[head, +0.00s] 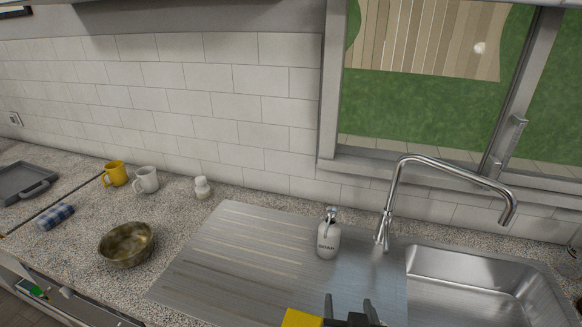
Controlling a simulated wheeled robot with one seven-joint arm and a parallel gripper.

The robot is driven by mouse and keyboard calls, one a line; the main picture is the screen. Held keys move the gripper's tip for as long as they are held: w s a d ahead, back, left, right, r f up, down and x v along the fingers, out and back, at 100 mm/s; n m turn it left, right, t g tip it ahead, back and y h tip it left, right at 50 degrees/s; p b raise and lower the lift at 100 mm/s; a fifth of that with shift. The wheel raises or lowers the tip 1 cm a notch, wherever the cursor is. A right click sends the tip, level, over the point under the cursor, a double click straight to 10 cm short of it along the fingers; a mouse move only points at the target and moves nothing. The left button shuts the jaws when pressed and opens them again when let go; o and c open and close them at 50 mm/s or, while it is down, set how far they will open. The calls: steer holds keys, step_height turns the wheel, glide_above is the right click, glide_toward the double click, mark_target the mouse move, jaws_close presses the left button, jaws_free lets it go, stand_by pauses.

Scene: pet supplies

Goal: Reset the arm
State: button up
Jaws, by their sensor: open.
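My gripper (350,308) shows at the bottom edge of the head view. Its two dark fingers point up and stand apart with nothing between them. A yellow part of my arm shows just left of it. The gripper appears in front of the metal drainboard (225,262), below the soap bottle (328,238) in the picture and apart from it. The rest of my arm is below the frame.
A brass-coloured bowl (127,245) stands left of the drainboard. A yellow mug (115,174), a white mug (146,180) and a white shaker (202,188) stand near the wall. The faucet (392,200) rises beside the sink (470,270) at right.

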steer(key=s+d+f+n+t+b, duration=0.1)
steer(key=s+d, duration=0.3)
steer(key=s, duration=1.3)
steer(key=s+d+f+n+t+y+b, duration=0.1)
steer(key=s+d+b, duration=0.3)
steer(key=s, duration=1.3)
steer(key=shift+s+f+y, duration=0.2)
steer(key=shift+f+y, duration=0.05)
steer(key=shift+y, duration=0.05)
